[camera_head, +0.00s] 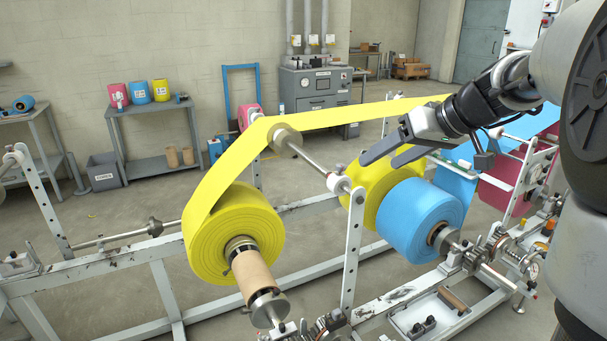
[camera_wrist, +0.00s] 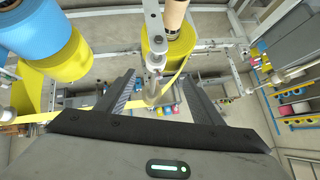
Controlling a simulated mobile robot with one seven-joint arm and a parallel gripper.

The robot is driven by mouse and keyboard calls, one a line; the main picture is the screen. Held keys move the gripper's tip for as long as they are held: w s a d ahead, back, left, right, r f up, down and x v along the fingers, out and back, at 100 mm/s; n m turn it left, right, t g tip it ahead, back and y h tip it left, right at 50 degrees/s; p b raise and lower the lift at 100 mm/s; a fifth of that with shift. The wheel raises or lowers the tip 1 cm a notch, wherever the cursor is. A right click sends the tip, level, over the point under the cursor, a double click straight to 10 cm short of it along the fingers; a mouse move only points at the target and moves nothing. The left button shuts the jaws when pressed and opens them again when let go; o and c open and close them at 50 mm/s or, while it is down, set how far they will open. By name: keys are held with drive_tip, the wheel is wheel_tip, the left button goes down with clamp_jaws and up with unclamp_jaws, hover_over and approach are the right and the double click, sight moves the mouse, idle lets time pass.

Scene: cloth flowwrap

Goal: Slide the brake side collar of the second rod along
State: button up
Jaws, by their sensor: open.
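My gripper (camera_head: 381,162) is open and empty, above the blue roll and right of the idler rod's end. In the wrist view my gripper (camera_wrist: 158,86) has its fingers apart, with a rod and post end seen between and beyond them. A metal collar (camera_head: 268,307) sits on the rod beside the tan core of the front yellow roll (camera_head: 225,235). Another metal collar (camera_head: 443,240) sits beside the blue roll (camera_head: 420,220), near its brake parts. I cannot tell for certain which rod is the second. The gripper touches neither collar.
An upright white post (camera_head: 351,255) stands between the rolls, carrying the idler rod (camera_head: 308,162). The yellow web (camera_head: 350,115) runs above. Frame rails (camera_head: 100,265) and a tray (camera_head: 428,312) lie below. A shelf with small rolls stands behind.

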sight(330, 172)
drive_tip(key=x, duration=1.7)
drive_tip(key=shift+w+d, duration=0.3)
drive_tip(key=shift+w, duration=0.2)
drive_tip(key=c, duration=1.5)
drive_tip(key=w, duration=0.2)
drive_tip(key=w+a, duration=0.1)
drive_tip(key=w, duration=0.1)
drive_tip(key=w+a, duration=0.1)
drive_tip(key=w, duration=0.1)
drive_tip(key=shift+a, duration=0.25)
drive_tip(key=o, duration=1.5)
